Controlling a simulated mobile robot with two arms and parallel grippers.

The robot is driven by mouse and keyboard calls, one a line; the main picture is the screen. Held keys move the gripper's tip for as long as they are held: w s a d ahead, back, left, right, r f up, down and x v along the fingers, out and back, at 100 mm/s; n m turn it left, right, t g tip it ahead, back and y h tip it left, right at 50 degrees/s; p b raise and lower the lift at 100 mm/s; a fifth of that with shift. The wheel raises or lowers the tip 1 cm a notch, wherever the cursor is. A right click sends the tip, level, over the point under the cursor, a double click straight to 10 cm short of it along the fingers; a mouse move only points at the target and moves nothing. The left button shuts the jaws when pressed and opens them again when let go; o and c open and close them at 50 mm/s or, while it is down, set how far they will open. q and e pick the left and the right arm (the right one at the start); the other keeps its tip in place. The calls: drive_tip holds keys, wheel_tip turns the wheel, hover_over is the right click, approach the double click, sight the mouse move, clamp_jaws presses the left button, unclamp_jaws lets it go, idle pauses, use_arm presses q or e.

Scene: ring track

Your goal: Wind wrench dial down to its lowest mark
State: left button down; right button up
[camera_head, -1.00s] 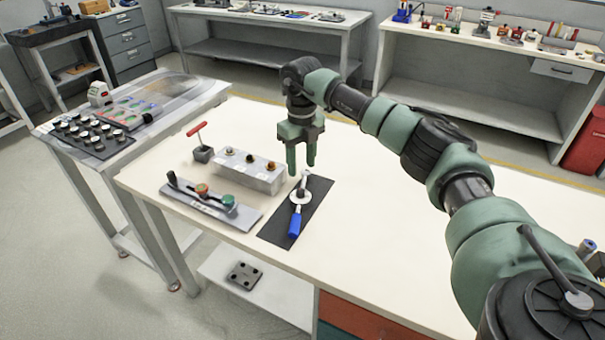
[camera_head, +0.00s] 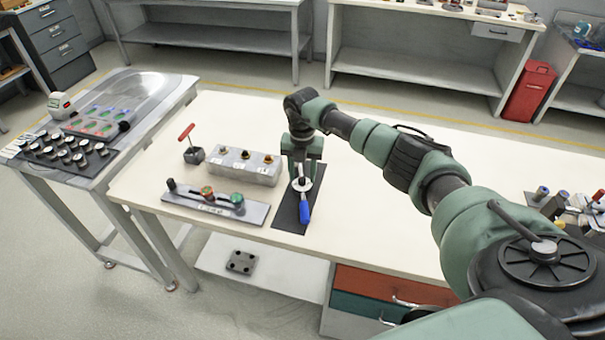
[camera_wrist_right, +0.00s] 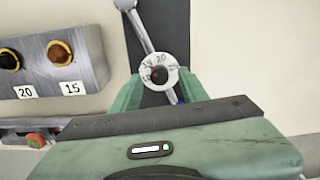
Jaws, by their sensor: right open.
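The wrench lies on a black mat (camera_head: 287,213) on the white table. It has a blue handle (camera_head: 305,212), a round white dial (camera_head: 302,184) and a silver shaft. In the right wrist view the dial (camera_wrist_right: 158,72) shows several printed numbers and a dark centre, and the shaft (camera_wrist_right: 140,28) runs up from it. My right gripper (camera_head: 302,173) is open, pointing down at the dial. In the wrist view its green fingers (camera_wrist_right: 158,94) stand on either side of the dial's lower part. I cannot tell whether they touch it. My left gripper is out of view.
A grey block with brass fittings (camera_head: 243,174) marked with numbers stands left of the mat. A grey plate with coloured knobs (camera_head: 217,209) and a red T-handle tool (camera_head: 187,133) are nearby. The table's right middle is clear.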

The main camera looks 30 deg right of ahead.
drive_tip(key=shift+f, duration=0.75)
clamp_jaws()
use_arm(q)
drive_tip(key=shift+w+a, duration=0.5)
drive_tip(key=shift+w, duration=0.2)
use_arm(e)
drive_tip(key=n+b, duration=0.2)
drive_tip(key=n, duration=0.1)
drive_tip(key=shift+f, duration=0.1)
drive_tip(key=n+b, duration=0.3)
drive_tip(key=n, duration=0.1)
drive_tip(key=shift+n, duration=0.4)
use_arm(q)
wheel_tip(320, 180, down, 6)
drive_tip(key=b, duration=0.1)
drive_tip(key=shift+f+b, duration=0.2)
drive_tip(key=shift+b, duration=0.15)
use_arm(e)
drive_tip(key=shift+n, duration=1.8)
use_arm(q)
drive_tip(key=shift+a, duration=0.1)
